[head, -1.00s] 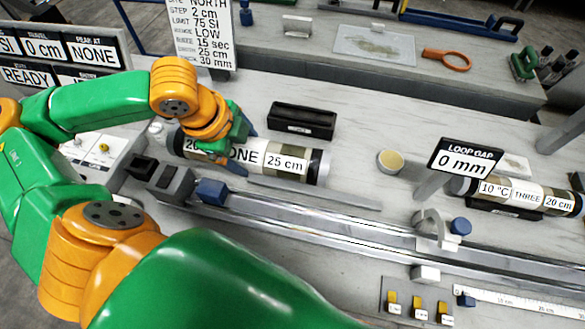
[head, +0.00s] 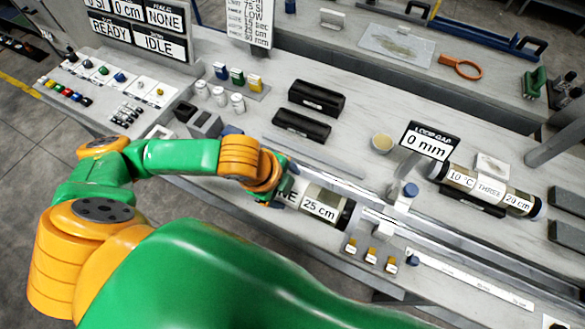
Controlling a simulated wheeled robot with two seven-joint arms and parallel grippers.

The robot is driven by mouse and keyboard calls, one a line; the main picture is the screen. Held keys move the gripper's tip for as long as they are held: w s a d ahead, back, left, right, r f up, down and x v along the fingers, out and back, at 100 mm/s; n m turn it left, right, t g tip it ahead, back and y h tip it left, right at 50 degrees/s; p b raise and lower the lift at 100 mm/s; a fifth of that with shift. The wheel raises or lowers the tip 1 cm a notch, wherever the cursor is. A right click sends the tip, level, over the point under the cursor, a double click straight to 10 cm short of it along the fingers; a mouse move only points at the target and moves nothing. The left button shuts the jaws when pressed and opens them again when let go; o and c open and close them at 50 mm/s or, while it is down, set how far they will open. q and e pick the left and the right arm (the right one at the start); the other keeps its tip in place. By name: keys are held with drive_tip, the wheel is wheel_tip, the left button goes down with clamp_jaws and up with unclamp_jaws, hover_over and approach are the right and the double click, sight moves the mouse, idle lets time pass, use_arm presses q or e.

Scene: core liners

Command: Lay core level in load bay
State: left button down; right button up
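My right gripper is not in view.
Two black cradles (head: 317,97) (head: 301,124) stand empty behind the rails. Small tabs (head: 371,256) and a ruler (head: 470,278) lie in front.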

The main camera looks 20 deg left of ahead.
use_arm(q)
drive_tip(key=w+f+b, duration=0.8)
drive_tip(key=b, duration=0.1)
drive_tip(key=w+f+b, duration=0.4)
drive_tip(key=w+f, duration=0.1)
drive_tip(key=shift+d+b, duration=0.3)
drive_tip(key=shift+b, duration=0.1)
drive_tip(key=shift+r+p, duration=0.3)
drive_tip(key=shift+r, duration=0.1)
unclamp_jaws()
drive_tip(key=shift+f, duration=0.15)
drive_tip(key=shift+s+r, duration=0.15)
drive_tip(key=shift+r, duration=0.15)
drive_tip(key=v, duration=1.1)
drive_tip(key=shift+r+p, duration=0.2)
drive_tip(key=shift+p, duration=0.15)
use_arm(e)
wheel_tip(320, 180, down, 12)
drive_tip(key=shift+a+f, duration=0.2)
